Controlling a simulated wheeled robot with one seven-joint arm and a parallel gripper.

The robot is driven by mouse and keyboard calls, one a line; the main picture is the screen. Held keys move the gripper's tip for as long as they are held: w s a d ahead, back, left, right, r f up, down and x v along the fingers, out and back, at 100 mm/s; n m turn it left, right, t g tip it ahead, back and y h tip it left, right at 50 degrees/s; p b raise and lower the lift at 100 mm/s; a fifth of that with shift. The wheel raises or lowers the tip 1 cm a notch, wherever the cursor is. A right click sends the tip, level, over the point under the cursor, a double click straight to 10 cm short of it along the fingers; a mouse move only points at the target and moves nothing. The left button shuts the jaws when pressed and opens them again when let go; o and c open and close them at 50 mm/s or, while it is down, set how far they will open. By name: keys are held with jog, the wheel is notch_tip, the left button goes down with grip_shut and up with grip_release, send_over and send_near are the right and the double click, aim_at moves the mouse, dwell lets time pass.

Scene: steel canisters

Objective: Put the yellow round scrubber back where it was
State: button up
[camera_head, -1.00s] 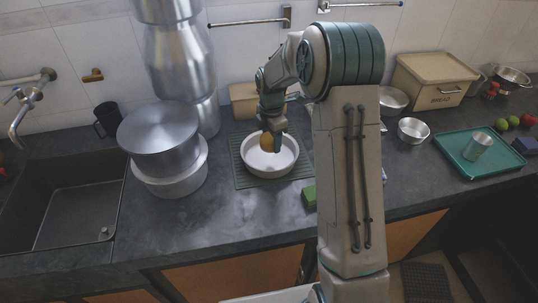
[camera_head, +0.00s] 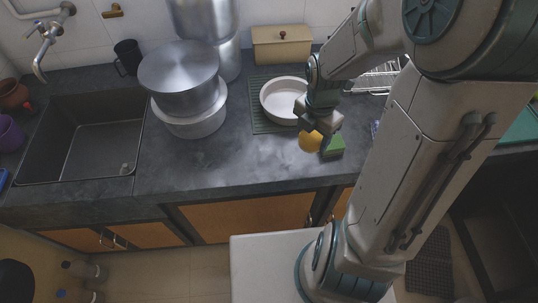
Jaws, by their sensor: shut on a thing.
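The yellow round scrubber (camera_head: 311,142) is held in my gripper (camera_head: 318,136) over the front part of the dark counter, just left of a green block (camera_head: 333,146). My gripper is shut on it; the far finger's contact is partly hidden. Whether the scrubber touches the counter or the green block I cannot tell. A white round basin (camera_head: 283,103) stands behind, on a green ribbed mat (camera_head: 262,121), and looks empty where its inside shows.
A sink (camera_head: 83,135) is at the left. Stacked metal pots (camera_head: 181,85) stand left of the basin. A beige box (camera_head: 281,44) and a dish rack (camera_head: 375,79) are at the back. The counter (camera_head: 230,163) left of my gripper is clear.

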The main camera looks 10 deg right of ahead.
jog(key=b, duration=0.2)
send_over(269, 157)
notch_tip(269, 157, down, 7)
jog(key=shift+r, duration=0.1)
jog(key=shift+f, duration=2)
jog(key=shift+s+f, duration=0.1)
jog(key=shift+f, duration=0.15)
jog(key=o, duration=0.9)
jog(key=shift+o, duration=0.2)
jog(key=shift+r, duration=0.15)
